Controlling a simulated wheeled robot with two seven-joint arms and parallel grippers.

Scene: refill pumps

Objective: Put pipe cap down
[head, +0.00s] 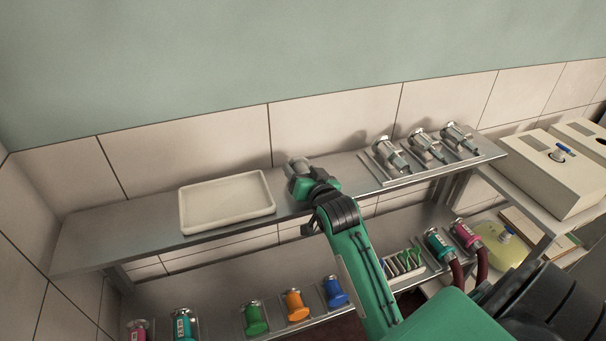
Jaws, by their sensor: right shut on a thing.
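My right gripper (303,178) is over the upper metal shelf, to the right of the white tray. It is shut on a small grey metallic piece, which looks like the pipe cap (297,164). The gripper and wrist partly hide the cap, and I cannot tell whether it touches the shelf. The shallow white tray (227,228) stands empty on the shelf. My left gripper is not in view.
Several metal fittings (427,146) stand on plates at the upper shelf's right end. The lower shelf holds a green (255,320), an orange (296,305) and a blue piece (335,291). The upper shelf (100,237) is bare left of the tray. A tiled wall rises behind.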

